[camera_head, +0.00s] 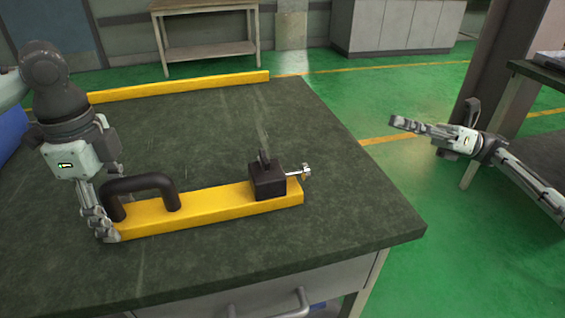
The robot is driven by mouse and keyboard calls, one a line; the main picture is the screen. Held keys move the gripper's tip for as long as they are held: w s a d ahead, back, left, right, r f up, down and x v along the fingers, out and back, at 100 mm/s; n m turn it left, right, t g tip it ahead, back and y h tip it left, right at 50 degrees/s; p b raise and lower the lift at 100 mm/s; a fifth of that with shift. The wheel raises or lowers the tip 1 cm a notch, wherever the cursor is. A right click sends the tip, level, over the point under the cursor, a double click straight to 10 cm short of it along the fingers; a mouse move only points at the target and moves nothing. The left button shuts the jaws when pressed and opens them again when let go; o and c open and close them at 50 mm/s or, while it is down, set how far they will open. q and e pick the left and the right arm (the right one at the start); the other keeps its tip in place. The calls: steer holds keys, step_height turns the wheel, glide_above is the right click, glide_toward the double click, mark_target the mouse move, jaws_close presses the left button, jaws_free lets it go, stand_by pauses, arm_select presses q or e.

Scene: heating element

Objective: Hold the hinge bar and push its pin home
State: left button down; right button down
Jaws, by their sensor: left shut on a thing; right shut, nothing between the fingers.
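The yellow hinge bar (225,203) lies on the dark table top, with a black loop handle (145,181) near its left end. A black block (268,181) sits near its right end. A silver pin (297,174) sticks out of the block's right side, with part of its shaft and its head showing. My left gripper (101,228) points down and is shut on the bar's left end, beside the handle; its fingers partly hide that end. My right gripper (395,121) is shut and empty, pointing left, beyond the table's right edge and apart from the pin.
The dark table (340,225) has bare room around the bar. A second yellow bar (180,88) lies along its far edge. Another table (545,75) and a dark post stand at the right. A bench (205,22) stands at the back on the green floor.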

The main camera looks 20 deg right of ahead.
mark_target(307, 169)
steer(key=s+a+f+n+g, duration=0.1)
steer(key=n+g, duration=0.1)
steer(key=n, duration=0.1)
steer(key=s+a+f+n+g+h, duration=0.1)
steer(key=s+a+n+g, duration=0.1)
steer(key=n, duration=0.1)
steer(key=s+a+n+g+h, duration=0.1)
steer(key=s+a+n+g, duration=0.1)
steer(key=n, duration=0.1)
steer(key=shift+a+f+g, duration=0.25)
steer(key=shift+f+g, duration=0.15)
steer(key=a, duration=1.4)
steer(key=shift+s, duration=0.2)
arm_select(q)
steer(key=shift+d, duration=0.1)
arm_select(e)
steer(key=shift+a, duration=1.85)
steer(key=shift+d, duration=0.1)
